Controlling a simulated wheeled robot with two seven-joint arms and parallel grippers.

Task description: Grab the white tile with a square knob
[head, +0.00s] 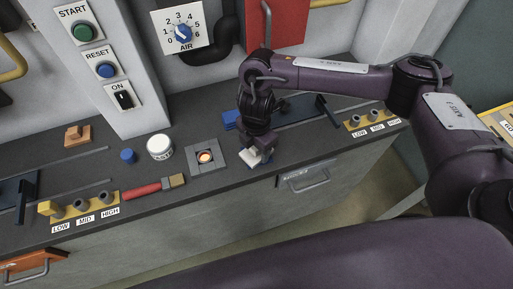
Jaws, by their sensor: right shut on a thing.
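The white tile (251,155) is small and pale and sits at the tips of my right gripper (257,150), near the front edge of the dark bench. The gripper is shut on it and points down. The fingers and wrist cover much of the tile, so I cannot make out its knob or whether it touches the bench. A blue piece shows just beside the fingertips. My left gripper is not in view.
A grey plate with a glowing round centre (205,157) lies left of the gripper. A white round container (160,147), a blue cylinder (128,156) and a red-handled tool (142,191) are further left. A blue block (230,119) lies behind the gripper. Yellow racks (373,119) stand at both sides.

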